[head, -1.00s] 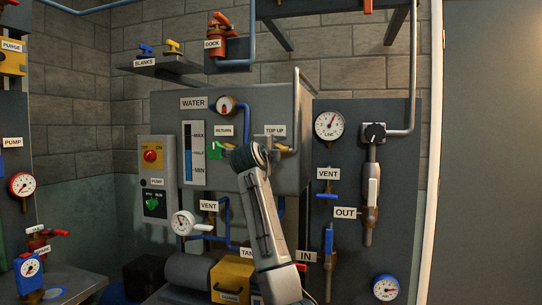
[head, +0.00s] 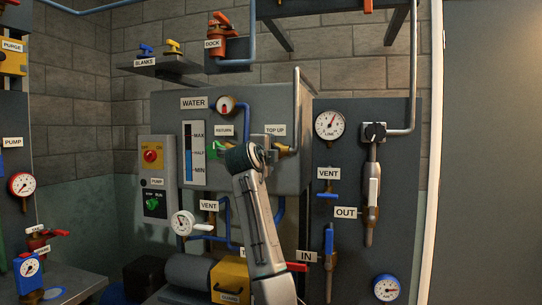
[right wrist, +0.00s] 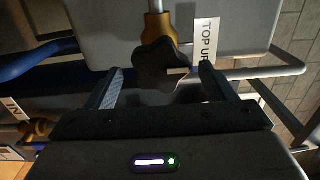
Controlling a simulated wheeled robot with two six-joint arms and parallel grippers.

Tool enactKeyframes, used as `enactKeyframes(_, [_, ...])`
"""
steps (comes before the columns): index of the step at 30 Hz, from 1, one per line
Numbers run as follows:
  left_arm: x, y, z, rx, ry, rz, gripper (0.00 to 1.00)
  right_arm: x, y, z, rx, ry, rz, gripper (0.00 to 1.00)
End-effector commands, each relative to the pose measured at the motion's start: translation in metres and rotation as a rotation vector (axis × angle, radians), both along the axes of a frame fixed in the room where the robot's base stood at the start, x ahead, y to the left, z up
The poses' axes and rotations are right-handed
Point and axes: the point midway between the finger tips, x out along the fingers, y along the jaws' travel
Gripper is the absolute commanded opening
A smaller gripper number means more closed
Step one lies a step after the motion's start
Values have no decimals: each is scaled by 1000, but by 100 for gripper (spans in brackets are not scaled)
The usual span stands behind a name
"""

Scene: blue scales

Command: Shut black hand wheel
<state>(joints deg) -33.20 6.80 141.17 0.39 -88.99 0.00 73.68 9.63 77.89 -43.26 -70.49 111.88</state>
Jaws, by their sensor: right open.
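The black hand wheel (right wrist: 160,64) is a star-shaped knob on a brass valve stem in the right wrist view, beside the TOP UP label (right wrist: 206,38). A pale mark shows on one side of the wheel. My right gripper (right wrist: 162,76) is open, with one finger on each side of the wheel's near part. I cannot tell whether either finger touches it. In the head view my right arm reaches up to the valve under the TOP UP label (head: 275,130) and hides most of the wheel. My left gripper is not in view.
The WATER tank (head: 290,95) stands behind, with a level gauge (head: 194,152) and a green handle (head: 215,149) left of my arm. A panel (head: 348,240) with dials, pipes and another black knob (head: 375,132) stands right. A yellow box (head: 230,278) sits below.

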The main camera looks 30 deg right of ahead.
Motion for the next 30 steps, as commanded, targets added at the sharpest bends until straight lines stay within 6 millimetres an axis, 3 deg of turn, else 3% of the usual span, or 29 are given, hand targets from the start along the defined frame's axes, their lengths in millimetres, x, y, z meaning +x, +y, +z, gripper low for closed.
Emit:
enactKeyframes(6, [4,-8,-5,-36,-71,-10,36,-29,36,-2,1,-3,4,77])
enactKeyframes(12, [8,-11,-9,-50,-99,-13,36,-45,55,-2,1,0,2,77])
enactKeyframes(30, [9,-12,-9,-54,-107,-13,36,-50,59,-1,1,2,1,77])
